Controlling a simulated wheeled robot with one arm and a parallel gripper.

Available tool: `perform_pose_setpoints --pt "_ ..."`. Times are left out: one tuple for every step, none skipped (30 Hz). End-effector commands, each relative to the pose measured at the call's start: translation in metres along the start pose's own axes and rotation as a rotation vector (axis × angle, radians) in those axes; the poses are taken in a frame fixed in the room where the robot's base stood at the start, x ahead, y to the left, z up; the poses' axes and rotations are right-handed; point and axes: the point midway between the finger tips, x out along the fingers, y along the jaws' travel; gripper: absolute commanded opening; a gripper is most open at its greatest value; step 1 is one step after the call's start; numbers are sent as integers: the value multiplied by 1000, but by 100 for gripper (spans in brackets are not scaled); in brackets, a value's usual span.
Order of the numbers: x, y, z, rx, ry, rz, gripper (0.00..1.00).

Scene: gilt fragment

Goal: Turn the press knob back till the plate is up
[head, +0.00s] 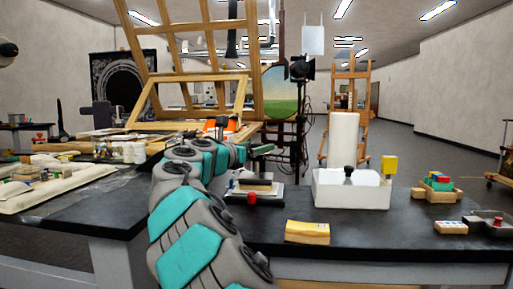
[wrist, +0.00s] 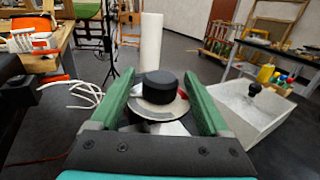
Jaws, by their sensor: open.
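The press knob (wrist: 159,87) is a black round cap above a shiny metal disc (wrist: 160,106) in the wrist view. My gripper (wrist: 161,80) is open, with one green finger on each side of the knob and a visible gap to each. The press (head: 272,194) stands on the black table in the head view, with a dark base and a brown block on it. My gripper (head: 262,150) is above it there. I cannot make out the knob in the head view, and the plate's height is unclear.
A white tray (head: 350,194) with a black-knobbed tool stands right of the press, a white roll (head: 343,139) behind it. A red cylinder (head: 252,198) stands at the press's front, a yellow block (head: 307,232) near the table's front edge. White cables (wrist: 80,95) lie left of my gripper.

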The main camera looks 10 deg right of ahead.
Motion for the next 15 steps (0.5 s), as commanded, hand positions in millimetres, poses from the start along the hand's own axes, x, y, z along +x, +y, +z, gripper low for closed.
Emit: perform_pose_setpoints --pt "0 0 0 0 0 0 80" --pt "0 0 0 0 0 0 80" --pt "0 0 0 0 0 0 75" --pt "0 0 0 0 0 0 72" --pt "0 0 0 0 0 0 68" --pt "0 0 0 0 0 0 64" --pt "0 0 0 0 0 0 60" --pt "0 0 0 0 0 0 57" --pt "0 0 0 0 0 0 52" --pt "0 0 0 0 0 0 49" --pt "0 0 0 0 0 0 46" --pt "0 0 0 0 1 0 41" --pt "0 0 0 0 1 0 38" --pt "0 0 0 0 0 0 34" --pt "0 0 0 0 0 0 30"
